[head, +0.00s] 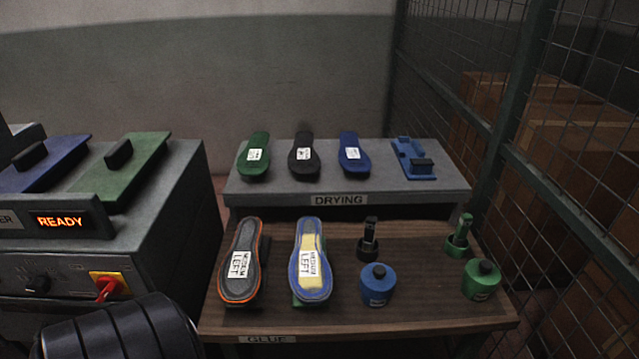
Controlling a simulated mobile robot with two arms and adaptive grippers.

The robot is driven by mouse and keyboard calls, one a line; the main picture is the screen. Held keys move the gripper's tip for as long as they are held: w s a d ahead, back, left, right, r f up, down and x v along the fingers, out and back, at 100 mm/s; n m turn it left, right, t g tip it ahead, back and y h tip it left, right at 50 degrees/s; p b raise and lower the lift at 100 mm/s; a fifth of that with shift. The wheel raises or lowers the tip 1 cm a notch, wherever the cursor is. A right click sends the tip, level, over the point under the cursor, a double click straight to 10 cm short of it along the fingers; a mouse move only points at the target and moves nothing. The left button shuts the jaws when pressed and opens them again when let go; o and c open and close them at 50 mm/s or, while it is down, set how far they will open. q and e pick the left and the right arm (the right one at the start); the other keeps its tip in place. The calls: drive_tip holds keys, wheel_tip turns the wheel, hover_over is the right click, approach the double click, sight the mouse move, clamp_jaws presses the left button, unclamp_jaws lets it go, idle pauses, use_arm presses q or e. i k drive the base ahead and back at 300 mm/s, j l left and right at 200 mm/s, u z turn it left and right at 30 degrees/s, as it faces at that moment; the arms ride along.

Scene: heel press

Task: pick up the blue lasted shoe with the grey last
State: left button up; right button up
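A blue-edged shoe form (296,280) lies on the wooden glue table, with a pale yellow area in its middle and a white label reading MEDIUM LEFT. Something green shows under its near end. A dark grey form with an orange edge (258,284), also labelled MEDIUM LEFT, lies to its left. A smaller blue sole-shaped piece (352,166) with a white label stands on the drying shelf. I cannot clearly make out a grey last in any of them. Neither of my grippers is in view; a black ribbed part of my arm shows at the bottom left.
The grey drying shelf (290,190) also holds green (254,168) and black (304,167) pieces and a blue fixture (412,160). Blue (376,290) and green (481,284) bottles stand right on the table. A machine (170,230) reading READY is left; a wire fence (500,170) is right.

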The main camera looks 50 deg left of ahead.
sight(310, 278)
drive_tip(key=u, duration=1.55)
